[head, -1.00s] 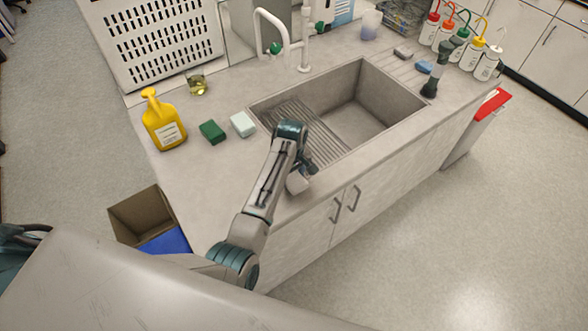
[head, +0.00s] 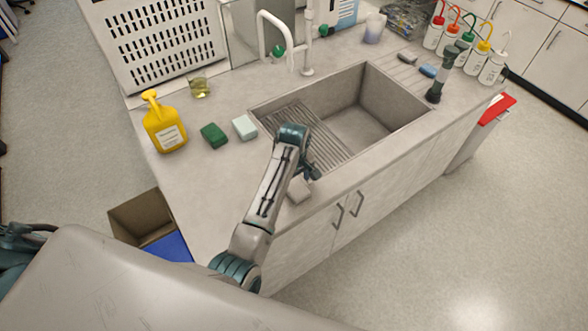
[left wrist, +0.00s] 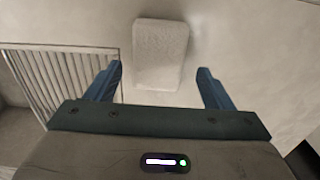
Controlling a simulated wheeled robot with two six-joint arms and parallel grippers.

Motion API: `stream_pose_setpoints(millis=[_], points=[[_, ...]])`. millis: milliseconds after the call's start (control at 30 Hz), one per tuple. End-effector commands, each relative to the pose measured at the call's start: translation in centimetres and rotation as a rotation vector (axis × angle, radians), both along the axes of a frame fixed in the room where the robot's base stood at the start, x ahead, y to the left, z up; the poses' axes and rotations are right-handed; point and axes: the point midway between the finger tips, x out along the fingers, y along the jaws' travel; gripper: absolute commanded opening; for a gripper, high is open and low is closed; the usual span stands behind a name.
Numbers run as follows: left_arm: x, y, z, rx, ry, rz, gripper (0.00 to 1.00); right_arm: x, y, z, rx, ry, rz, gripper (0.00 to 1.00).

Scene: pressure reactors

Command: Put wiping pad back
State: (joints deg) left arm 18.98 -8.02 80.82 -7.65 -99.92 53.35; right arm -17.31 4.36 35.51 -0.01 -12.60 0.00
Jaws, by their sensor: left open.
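A pale grey wiping pad (head: 299,190) lies on the counter near its front edge, in front of the sink. It also shows in the left wrist view (left wrist: 162,50), lying ahead of and partly between my fingers. My left gripper (head: 312,172) is open beside the pad, by the sink's near edge. In the left wrist view its two blue fingers (left wrist: 160,78) stand apart, one to each side of the pad's near end, with a gap on both sides. Its height above the counter is hard to tell. My right gripper is not in view.
The sink (head: 375,105) has a ribbed drainer at left. A green pad (head: 214,135), a white pad (head: 245,127) and a yellow bottle (head: 164,125) stand left of it. A grey pad (head: 406,58) and a blue pad (head: 428,71) lie behind right, near a dark-handled brush (head: 440,78).

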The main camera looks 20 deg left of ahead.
Motion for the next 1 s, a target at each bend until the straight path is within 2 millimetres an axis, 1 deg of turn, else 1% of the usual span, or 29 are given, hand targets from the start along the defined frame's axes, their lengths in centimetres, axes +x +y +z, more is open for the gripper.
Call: stream_pose_setpoints(millis=[33,100,200,333,367,400,567,1000], points=[[0.2,0.0,0.8,-0.001,-0.007,0.001,0.75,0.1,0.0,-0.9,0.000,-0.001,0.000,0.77],[0.2,0.0,2.4,-0.001,-0.007,0.001,0.75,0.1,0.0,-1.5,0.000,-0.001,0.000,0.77],[0.2,0.0,4.6,0.000,-0.008,0.001,0.75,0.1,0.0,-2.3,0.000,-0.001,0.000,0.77],[0.1,0.0,7.0,-0.001,-0.006,0.000,0.75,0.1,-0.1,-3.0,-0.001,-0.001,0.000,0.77],[0.1,0.0,8.0,0.000,-0.004,0.000,0.75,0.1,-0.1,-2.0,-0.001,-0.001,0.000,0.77],[0.1,0.0,8.6,0.000,-0.002,0.000,0.75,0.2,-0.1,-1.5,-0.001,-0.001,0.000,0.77],[0.0,0.0,9.4,0.000,0.000,0.000,0.75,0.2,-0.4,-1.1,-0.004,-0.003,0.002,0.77],[0.0,0.0,9.3,0.001,-0.001,0.000,0.75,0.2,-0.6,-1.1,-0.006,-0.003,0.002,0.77]])
